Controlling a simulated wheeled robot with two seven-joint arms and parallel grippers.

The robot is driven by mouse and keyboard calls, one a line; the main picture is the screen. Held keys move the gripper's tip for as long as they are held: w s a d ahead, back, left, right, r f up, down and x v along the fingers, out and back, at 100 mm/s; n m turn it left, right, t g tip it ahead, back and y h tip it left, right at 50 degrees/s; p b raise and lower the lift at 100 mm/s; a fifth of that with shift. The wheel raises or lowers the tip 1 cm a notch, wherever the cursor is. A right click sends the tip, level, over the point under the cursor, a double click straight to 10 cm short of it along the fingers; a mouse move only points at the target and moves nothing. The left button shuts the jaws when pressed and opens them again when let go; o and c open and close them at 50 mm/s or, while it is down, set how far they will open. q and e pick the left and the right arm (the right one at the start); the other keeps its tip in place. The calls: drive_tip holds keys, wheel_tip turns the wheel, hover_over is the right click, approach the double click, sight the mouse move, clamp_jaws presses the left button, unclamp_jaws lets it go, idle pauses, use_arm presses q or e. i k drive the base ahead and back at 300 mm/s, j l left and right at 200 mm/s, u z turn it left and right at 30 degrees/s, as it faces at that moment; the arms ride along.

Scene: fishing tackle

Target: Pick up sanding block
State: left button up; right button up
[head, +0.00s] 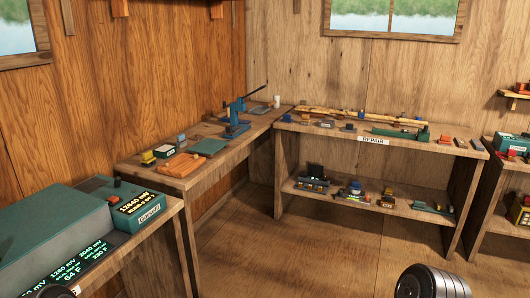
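I cannot single out the sanding block for sure at this size. Several small blocks stand on the left bench (217,165): a yellow one (149,158), a greenish-grey one (166,151) and a small dark one (181,138). More small block-like things lie on the repair bench (340,135), among them a brownish one (305,119) and a blue-grey one (327,123). Neither of my grippers is in view. Only parts of my arms show at the bottom edge, far from both benches.
An orange-brown wooden piece (180,165), a green mat (209,147) and a blue press (237,119) are on the left bench. A lower shelf (340,200) holds several devices. A green machine (50,230) stands at near left. The floor (290,255) ahead is clear.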

sight(287, 118)
drive_tip(key=i+l+z, duration=0.3)
drive_tip(key=i, duration=0.55)
drive_tip(key=i+z, duration=0.35)
drive_tip(key=i, duration=0.5)
drive_tip(key=i+l+u, duration=0.1)
drive_tip(key=i+u, duration=0.35)
drive_tip(key=i+l+u, duration=0.4)
drive_tip(key=i, duration=0.15)
drive_tip(key=i+l+u, duration=0.85)
drive_tip(key=l, duration=0.15)
drive_tip(key=i+l+u, duration=0.25)
drive_tip(key=l+u, duration=0.2)
drive_tip(key=l, duration=0.2)
